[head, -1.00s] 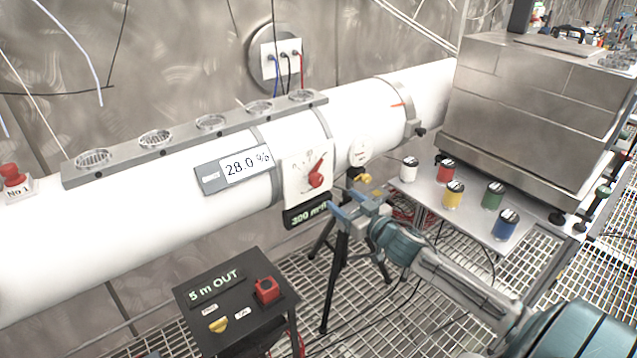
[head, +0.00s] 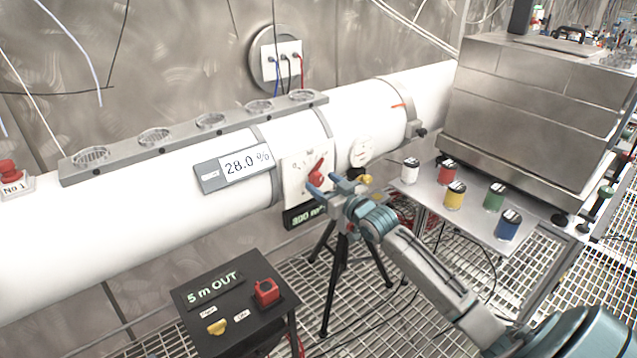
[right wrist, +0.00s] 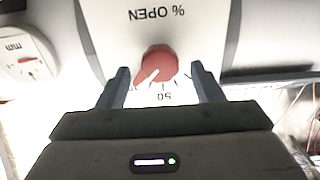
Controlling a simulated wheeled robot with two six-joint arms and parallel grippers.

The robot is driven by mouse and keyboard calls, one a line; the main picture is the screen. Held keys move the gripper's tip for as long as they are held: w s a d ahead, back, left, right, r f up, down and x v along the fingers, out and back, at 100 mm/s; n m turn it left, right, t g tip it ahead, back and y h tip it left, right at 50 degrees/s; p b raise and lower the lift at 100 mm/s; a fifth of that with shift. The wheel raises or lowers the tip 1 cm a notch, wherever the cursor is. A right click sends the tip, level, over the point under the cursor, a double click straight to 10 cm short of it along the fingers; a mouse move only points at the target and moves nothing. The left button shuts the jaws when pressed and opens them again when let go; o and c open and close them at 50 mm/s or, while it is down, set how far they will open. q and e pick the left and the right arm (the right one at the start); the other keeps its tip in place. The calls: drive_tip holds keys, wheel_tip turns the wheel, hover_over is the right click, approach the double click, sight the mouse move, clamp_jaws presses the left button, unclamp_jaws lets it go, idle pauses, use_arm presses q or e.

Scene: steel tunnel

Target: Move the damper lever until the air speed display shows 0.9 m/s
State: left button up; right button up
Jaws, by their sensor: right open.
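The damper lever (head: 317,172) is a red knob with a pointer, on a white dial plate (head: 294,178) on the white duct. In the right wrist view the red knob (right wrist: 157,66) sits under upside-down "% OPEN" lettering, its pointer toward the lower left. My right gripper (head: 329,186) is open just in front of the plate. In the right wrist view its fingers (right wrist: 160,80) stand either side of the knob, with gaps. A display (head: 236,168) on the duct reads 28.0 %. A dark green-lit display (head: 300,216) below the plate is partly hidden by my gripper. No m/s reading is legible.
A black box (head: 232,300) marked "5 m OUT" with a red switch stands at the front. A tripod (head: 330,285) stands below the duct. Several coloured cans stand on a shelf (head: 478,221) at right. A round gauge (head: 361,152) sits right of the dial.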

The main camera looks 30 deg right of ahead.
drive_tip(key=shift+w+a, duration=0.15)
drive_tip(key=shift+w, duration=1.3)
drive_tip(key=c, duration=1)
drive_tip(key=shift+o, duration=0.2)
